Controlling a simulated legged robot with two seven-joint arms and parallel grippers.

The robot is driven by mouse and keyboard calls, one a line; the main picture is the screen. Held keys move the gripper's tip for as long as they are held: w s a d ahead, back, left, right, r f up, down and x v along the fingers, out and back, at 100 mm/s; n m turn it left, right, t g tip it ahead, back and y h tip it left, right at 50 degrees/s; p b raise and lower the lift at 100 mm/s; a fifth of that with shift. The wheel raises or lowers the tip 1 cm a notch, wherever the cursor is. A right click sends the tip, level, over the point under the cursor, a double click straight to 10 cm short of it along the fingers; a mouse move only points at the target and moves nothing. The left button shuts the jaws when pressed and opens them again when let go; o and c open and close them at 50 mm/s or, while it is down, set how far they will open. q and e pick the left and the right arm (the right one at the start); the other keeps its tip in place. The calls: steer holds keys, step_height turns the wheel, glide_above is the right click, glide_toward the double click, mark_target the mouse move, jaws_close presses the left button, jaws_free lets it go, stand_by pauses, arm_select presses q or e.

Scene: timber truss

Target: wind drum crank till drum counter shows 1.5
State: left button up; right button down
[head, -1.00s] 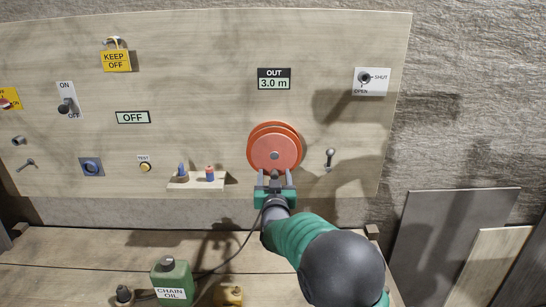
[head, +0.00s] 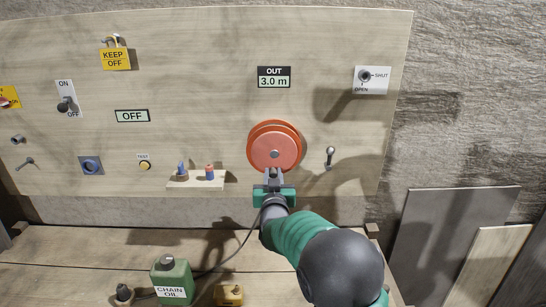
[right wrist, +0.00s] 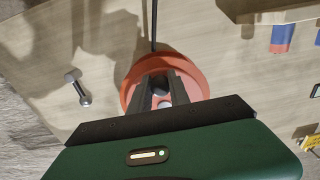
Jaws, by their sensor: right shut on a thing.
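The red drum (head: 274,140) is mounted on the wooden panel. Above it the counter (head: 274,77) reads OUT 3.0 m. My right gripper (head: 274,178) is at the drum's lower edge, shut on the dark crank knob (right wrist: 162,84). In the right wrist view the fingers reach over the red drum face (right wrist: 194,78) with the knob between them. The crank arm itself is mostly hidden by the gripper. My left gripper is not in view.
A small lever (head: 330,157) sits close right of the drum. A green chain oil can (head: 172,281) stands on the bench below. A dark cable (head: 238,254) runs beneath the gripper.

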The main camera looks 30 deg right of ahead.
mark_target(288, 164)
steer(key=shift+d+r, duration=0.1)
steer(key=shift+d, duration=0.05)
steer(key=d+n+p, duration=0.1)
steer(key=n, duration=0.1)
steer(key=s+d+n+p, duration=0.1)
steer(key=n, duration=0.1)
steer(key=shift+s+r+n, duration=0.2)
steer(key=shift+n, duration=0.1)
steer(key=shift+s+d+r+n+p, duration=0.1)
steer(key=shift+d+r+n+p, duration=0.15)
steer(key=shift+n+p, duration=0.25)
steer(key=shift+s+d+r+n+p, duration=0.1)
steer(key=shift+r+n+p, duration=0.2)
steer(key=shift+n, duration=0.3)
steer(key=shift+s+d+r+n+p, duration=0.1)
steer(key=shift+s+d+n+p, duration=0.15)
steer(key=shift+n, duration=0.3)
steer(key=shift+d+r+n+p, duration=0.15)
steer(key=shift+n+p, duration=0.15)
steer(key=shift+n, duration=0.25)
steer(key=shift+f+n, duration=0.15)
steer(key=shift+n, duration=0.15)
